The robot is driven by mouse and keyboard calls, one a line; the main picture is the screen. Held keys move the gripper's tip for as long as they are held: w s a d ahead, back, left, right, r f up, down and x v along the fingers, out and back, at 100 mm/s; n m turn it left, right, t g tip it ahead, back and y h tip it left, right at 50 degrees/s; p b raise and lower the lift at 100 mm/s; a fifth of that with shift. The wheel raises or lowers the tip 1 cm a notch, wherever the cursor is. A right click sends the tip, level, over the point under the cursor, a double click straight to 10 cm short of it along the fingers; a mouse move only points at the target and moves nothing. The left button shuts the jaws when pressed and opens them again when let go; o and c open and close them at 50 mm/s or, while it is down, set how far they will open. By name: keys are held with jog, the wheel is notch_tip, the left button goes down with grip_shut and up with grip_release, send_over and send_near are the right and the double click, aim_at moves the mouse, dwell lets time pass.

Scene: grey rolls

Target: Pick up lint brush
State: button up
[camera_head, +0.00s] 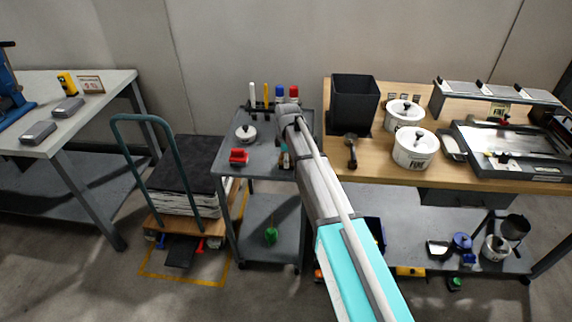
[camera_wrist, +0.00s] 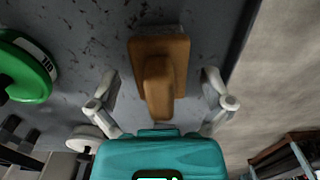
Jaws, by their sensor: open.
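A brown wooden brush-like thing, which I take to be the lint brush (camera_wrist: 158,84), lies on a grey, dark-flecked surface in the wrist view. It has a wide block at the top and a narrower rounded handle pointing down. My gripper (camera_wrist: 161,78) is open, with one pale finger on either side of the brush. A gap shows between each finger and the brush, and nothing is held. In the head view my arm reaches over the grey cart (camera_head: 262,187) and hides part of it. The gripper and brush are not clear there.
A green round thing (camera_wrist: 26,72) lies left of the brush. The surface's edge is close on the right. The cart's top also holds a red item (camera_head: 238,157), a lidded pot (camera_head: 246,133) and several upright bottles. A wooden bench (camera_head: 375,158) stands right, a flat trolley (camera_head: 186,180) left.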

dwell(0.5)
jog(key=c, duration=1.2)
